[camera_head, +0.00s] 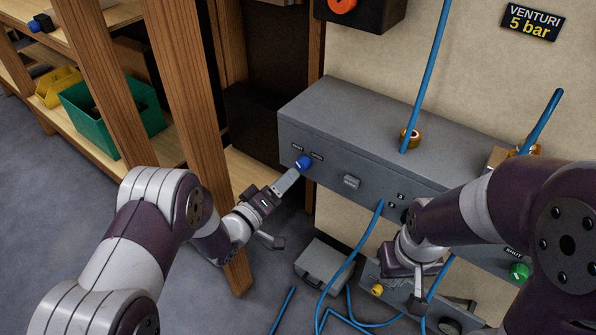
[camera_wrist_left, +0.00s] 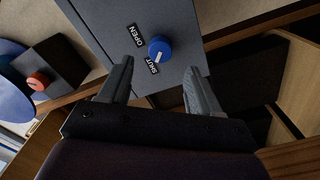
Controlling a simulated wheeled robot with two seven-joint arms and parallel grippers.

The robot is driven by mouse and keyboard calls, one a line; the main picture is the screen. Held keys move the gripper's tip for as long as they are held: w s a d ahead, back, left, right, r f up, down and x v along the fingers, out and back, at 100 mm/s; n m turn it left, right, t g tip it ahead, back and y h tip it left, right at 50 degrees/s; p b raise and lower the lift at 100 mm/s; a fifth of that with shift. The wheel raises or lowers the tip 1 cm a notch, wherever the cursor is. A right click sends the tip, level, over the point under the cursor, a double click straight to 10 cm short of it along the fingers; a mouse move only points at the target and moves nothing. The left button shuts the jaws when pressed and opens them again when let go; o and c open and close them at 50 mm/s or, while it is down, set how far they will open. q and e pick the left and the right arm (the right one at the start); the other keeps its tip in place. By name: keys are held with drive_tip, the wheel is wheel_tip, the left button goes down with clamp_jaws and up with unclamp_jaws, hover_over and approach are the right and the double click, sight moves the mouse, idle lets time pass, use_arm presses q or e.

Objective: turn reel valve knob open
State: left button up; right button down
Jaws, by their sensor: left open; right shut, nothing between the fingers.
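A blue knob (camera_head: 303,163) sits on the left front face of a long grey box (camera_head: 345,110). In the left wrist view the knob (camera_wrist_left: 160,46) has a white pointer mark on the side toward the SHUT label (camera_wrist_left: 152,67); the OPEN label (camera_wrist_left: 134,36) is up and to the left. My left gripper (camera_head: 289,179) is in front of the knob. In the left wrist view its open fingers (camera_wrist_left: 158,70) stand on either side of the knob, and I cannot tell whether they touch it. My right gripper (camera_head: 418,303) is shut and empty, below the box at right.
Blue hoses (camera_head: 427,75) rise from the box and others hang below it. A wooden post (camera_head: 190,90) stands beside my left arm. A green knob (camera_head: 519,271) and a yellow knob (camera_head: 377,289) are at lower right. A green bin (camera_head: 105,125) sits on the left shelf.

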sight(300, 167)
use_arm(q)
drive_tip(key=b+x, duration=0.1)
drive_tip(key=x, duration=0.4)
drive_tip(key=shift+w+d+f, duration=0.15)
drive_tip(key=shift+w+d, duration=0.3)
drive_tip(key=shift+w, duration=0.15)
drive_tip(key=c, duration=1)
drive_tip(key=shift+c, duration=0.2)
